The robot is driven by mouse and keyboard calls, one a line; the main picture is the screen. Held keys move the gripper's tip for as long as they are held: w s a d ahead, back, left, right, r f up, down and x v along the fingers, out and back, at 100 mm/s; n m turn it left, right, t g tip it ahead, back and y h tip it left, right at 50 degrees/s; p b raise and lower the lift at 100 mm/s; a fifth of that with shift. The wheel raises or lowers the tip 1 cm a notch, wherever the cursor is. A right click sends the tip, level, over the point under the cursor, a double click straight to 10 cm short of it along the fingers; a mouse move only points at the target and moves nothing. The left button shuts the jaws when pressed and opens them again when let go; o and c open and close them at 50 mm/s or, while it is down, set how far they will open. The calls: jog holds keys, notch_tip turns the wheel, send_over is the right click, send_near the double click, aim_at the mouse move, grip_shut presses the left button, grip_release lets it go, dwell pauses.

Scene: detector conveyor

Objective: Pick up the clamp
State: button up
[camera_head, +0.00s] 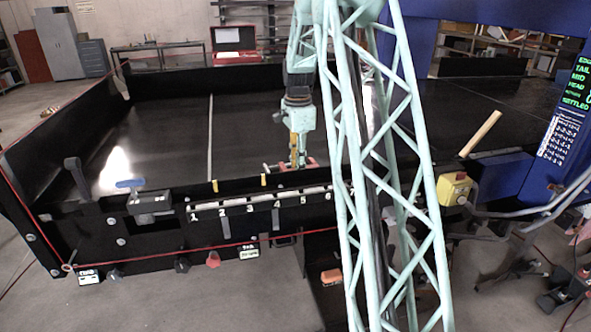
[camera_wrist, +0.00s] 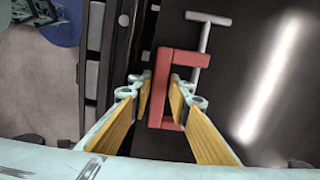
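The clamp is a red C-shaped frame (camera_wrist: 162,92) with a grey screw and T-handle; in the wrist view it lies on the dark belt, its opening to the right. My gripper (camera_wrist: 161,92) has its two yellow-padded fingers on either side of the clamp's long left bar. The right finger overlaps the clamp's lower arm in this view.
The black conveyor belt (camera_head: 165,130) is mostly bare. A front rail (camera_head: 263,203) with numbered marks runs close to my gripper. A blue detector frame (camera_head: 495,180) stands at the right, with a yellow button box (camera_head: 454,189) before it.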

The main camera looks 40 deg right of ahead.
grip_shut()
jog(key=shift+r, duration=0.2)
notch_tip(320, 180, up, 10)
jog(key=shift+f+b, duration=0.15)
jog(key=shift+b, duration=0.15)
dwell(0.4)
dwell(0.5)
